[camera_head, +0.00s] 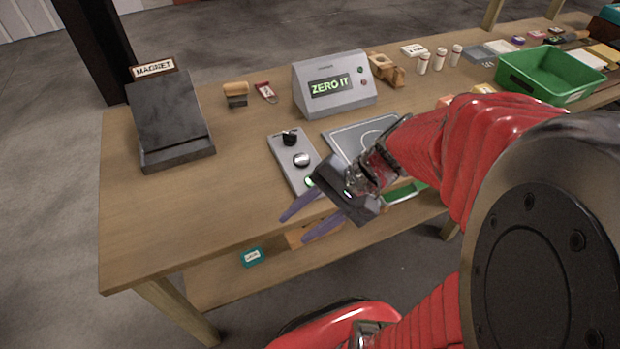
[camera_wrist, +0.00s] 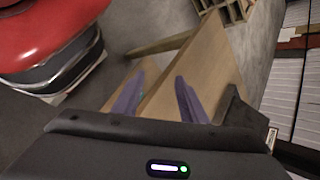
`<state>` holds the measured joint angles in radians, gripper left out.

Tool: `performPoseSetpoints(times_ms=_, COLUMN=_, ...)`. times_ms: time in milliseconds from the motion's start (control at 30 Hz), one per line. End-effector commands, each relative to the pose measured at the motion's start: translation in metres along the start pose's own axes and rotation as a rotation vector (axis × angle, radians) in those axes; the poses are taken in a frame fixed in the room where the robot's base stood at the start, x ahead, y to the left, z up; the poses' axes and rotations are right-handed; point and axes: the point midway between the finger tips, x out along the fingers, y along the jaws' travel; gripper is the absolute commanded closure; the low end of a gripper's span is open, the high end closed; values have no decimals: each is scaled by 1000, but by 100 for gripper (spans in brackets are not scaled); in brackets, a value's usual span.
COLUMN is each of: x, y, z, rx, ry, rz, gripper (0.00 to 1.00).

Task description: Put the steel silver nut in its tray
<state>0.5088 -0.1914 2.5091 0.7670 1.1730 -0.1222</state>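My gripper (camera_head: 294,231) is open, its two purple fingers apart with nothing between them, over the table's front edge. In the wrist view my gripper (camera_wrist: 160,80) also shows empty, with wooden surface and floor beyond it. I cannot pick out a steel nut for sure in either view. A small round silver piece (camera_head: 301,160) sits on a grey control strip (camera_head: 283,150) between a black knob (camera_head: 290,137) and a green light; it may be a knob. No tray marked for the nut is readable. A green bin (camera_head: 510,72) stands at the back right.
A grey console (camera_head: 314,102) reads "ZERO IT". A dark block stand (camera_head: 170,115) labelled "MAGNET" is at left. A grey plate (camera_head: 343,138) with a circle lies partly behind my arm. Several white bottles stand at the back. The table's left front (camera_head: 180,220) is clear.

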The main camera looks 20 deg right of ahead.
Motion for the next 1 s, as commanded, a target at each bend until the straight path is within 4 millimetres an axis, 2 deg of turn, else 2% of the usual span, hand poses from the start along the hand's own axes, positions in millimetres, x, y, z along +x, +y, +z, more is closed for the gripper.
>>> performPoseSetpoints(times_ms=100, x=-5, y=2, z=12, rx=-148, ry=56, rz=115, gripper=61)
performPoseSetpoints(times_ms=367, x=-26, y=2, z=22, rx=-459, ry=212, rz=324, gripper=61)
performPoseSetpoints(times_ms=700, x=-74, y=-25, z=29, rx=-851, ry=476, rz=495, gripper=61)
performPoseSetpoints(times_ms=833, x=-86, y=-34, z=31, rx=-935, ry=541, rz=520, gripper=61)
performPoseSetpoints(times_ms=1000, x=-91, y=-37, z=31, rx=-958, ry=562, rz=528, gripper=61)
